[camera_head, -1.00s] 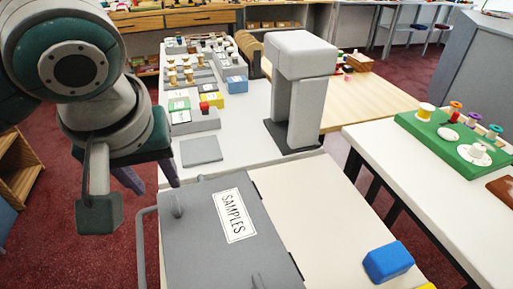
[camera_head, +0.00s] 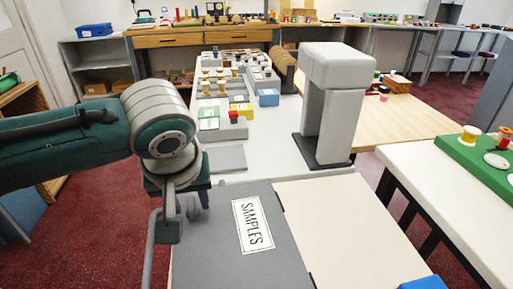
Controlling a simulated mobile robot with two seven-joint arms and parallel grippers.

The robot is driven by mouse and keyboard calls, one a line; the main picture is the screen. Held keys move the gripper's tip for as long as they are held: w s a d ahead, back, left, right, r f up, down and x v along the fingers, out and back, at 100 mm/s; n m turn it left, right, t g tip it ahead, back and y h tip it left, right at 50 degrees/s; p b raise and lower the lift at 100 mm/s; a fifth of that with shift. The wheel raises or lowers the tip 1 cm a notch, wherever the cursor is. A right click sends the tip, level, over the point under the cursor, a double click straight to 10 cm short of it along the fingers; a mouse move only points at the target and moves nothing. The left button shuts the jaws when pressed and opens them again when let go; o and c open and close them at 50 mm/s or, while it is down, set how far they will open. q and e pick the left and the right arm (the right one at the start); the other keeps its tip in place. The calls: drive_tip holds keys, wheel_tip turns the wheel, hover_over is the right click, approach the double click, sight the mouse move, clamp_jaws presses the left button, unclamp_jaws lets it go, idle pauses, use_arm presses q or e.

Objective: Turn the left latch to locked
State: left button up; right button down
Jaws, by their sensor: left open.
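The grey case lid (camera_head: 205,262) with a white SAMPLES label (camera_head: 253,225) lies at the front centre of the head view. The left latch (camera_head: 193,210) is a small grey knob near the lid's far left corner, partly hidden by my left gripper. Which way it is turned I cannot make out. My left gripper (camera_head: 190,204) points down over that corner with its jaws open. The fingertips are close to the latch, but I cannot tell whether they touch it. My right gripper is out of view.
A grey handle-like bar (camera_head: 152,250) runs along the lid's left side. A tall grey post-like fixture (camera_head: 338,90) stands behind the case. Several swatch blocks and spools lie beyond it. A cream panel (camera_head: 345,225) beside the lid is clear. A green tray (camera_head: 480,160) is at right.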

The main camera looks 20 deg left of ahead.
use_arm(q)
clamp_jaws()
idle(0.3)
idle(0.3)
